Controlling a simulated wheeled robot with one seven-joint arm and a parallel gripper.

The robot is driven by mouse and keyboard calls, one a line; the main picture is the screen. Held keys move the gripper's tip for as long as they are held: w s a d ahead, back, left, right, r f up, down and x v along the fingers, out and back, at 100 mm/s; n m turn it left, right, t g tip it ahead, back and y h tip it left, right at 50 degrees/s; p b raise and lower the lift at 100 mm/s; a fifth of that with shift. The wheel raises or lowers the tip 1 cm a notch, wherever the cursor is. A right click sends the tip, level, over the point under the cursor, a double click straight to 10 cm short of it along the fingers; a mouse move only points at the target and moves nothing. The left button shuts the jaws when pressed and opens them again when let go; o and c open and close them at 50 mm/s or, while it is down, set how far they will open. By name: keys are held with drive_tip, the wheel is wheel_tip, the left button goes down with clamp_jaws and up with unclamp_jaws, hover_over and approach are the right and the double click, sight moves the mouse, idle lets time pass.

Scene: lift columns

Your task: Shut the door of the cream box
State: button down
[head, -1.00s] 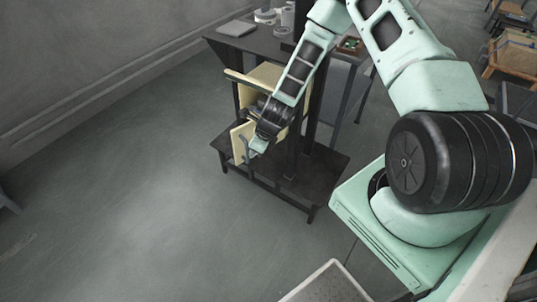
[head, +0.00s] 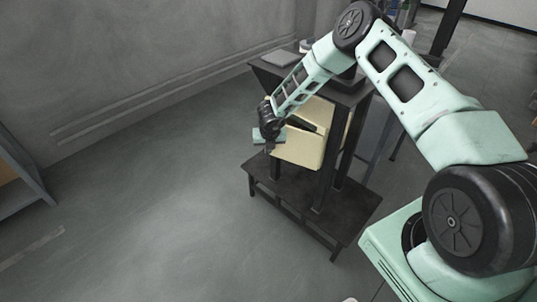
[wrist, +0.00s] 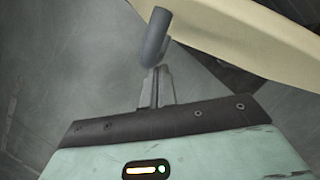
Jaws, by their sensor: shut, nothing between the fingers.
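The cream box (head: 318,113) stands on the dark stand, partly hidden behind my arm. Its cream door (head: 300,148) shows as a broad panel on the near side, with a dark gap above it; I cannot tell exactly how far it stands open. My gripper (head: 270,149) is at the left edge of the door. In the wrist view the fingers (wrist: 157,72) are together with nothing between them. A grey curved handle (wrist: 156,38) lies just beyond the fingertips, beside the cream panel (wrist: 255,30). Whether the fingertips touch the handle is unclear.
The dark stand (head: 320,205) has a low shelf and thin legs. A dark table (head: 275,75) behind it bears a grey flat item (head: 283,58). A grey shelf unit (head: 25,175) is at the far left. The floor (head: 150,215) left of the stand is clear.

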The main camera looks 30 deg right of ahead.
sight(271, 152)
drive_tip(key=w+d+m, duration=0.1)
drive_tip(key=w+d+m+h, duration=0.1)
drive_tip(key=w+d, duration=0.1)
drive_tip(key=shift+w+m+g, duration=0.25)
drive_tip(key=shift+m+g, duration=0.05)
drive_tip(key=shift+w+d+m+b, duration=0.3)
drive_tip(key=shift+w+d+m, duration=0.25)
drive_tip(key=shift+d, duration=0.15)
drive_tip(key=shift+d, duration=0.1)
